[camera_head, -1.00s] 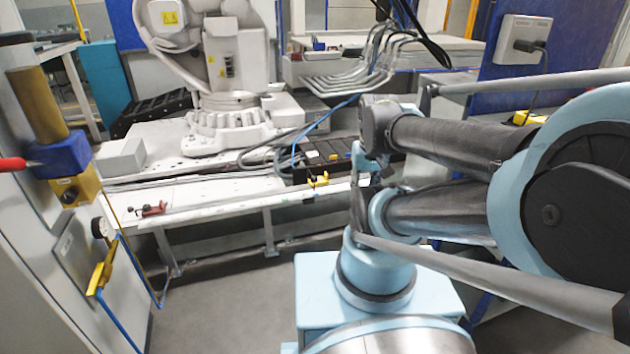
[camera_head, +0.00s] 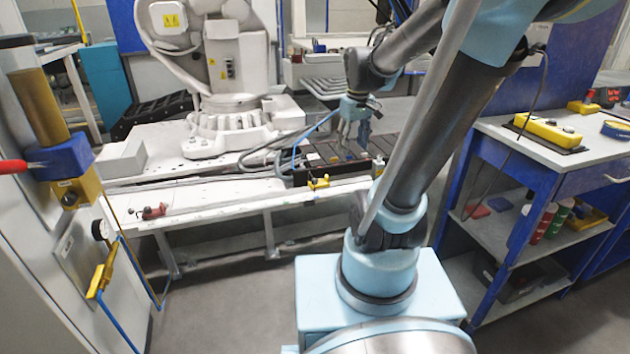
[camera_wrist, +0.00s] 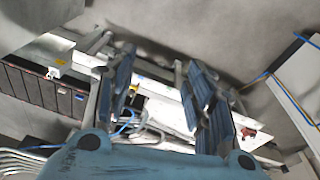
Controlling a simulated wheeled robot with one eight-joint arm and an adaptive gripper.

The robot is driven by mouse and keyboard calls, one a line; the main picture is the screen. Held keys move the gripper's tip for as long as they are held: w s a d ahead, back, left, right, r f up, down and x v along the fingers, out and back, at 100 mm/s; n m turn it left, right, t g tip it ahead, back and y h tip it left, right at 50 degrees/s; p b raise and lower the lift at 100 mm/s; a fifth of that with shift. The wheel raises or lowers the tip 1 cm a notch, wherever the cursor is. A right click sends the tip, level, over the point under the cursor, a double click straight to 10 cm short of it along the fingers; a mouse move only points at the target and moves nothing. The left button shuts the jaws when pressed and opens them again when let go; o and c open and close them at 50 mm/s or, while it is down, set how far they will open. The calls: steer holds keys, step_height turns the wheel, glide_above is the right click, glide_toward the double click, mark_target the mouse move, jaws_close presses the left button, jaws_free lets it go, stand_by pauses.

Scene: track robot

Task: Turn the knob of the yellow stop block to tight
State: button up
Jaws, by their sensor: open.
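The yellow stop block (camera_head: 318,183) sits on the front edge of the white rail table (camera_head: 215,200), beside a black compartmented tray. In the wrist view a small yellow thing (camera_wrist: 60,61), which looks like this block, is at the upper left by the tray, outside my fingers. Its knob is too small to read. My gripper (camera_head: 354,138) points down above the black tray, up and to the right of the block in the head view. It is open and empty, and its two padded fingers (camera_wrist: 160,80) stand apart in the wrist view.
The black tray (camera_head: 300,180) lies below my gripper, with a blue cable near it. A red clamp-like part (camera_head: 152,211) sits further left on the rail table. A white robot arm (camera_head: 222,120) stands behind. A blue workbench (camera_head: 510,150) is at the right.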

steer(key=w+a+n, duration=0.2)
steer(key=w+n, duration=0.1)
steer(key=w, duration=0.8)
steer(key=n+g, duration=0.1)
steer(key=n, duration=0.7)
glide_above(315, 179)
steer(key=s, duration=0.1)
step_height(315, 179, down, 22)
steer(key=r, duration=0.1)
steer(key=f, duration=1.7)
steer(key=shift+w+a+f, duration=0.1)
steer(key=shift+w+f, duration=0.15)
steer(key=shift+w, duration=0.05)
steer(key=shift+c, duration=0.3)
steer(key=c, duration=1)
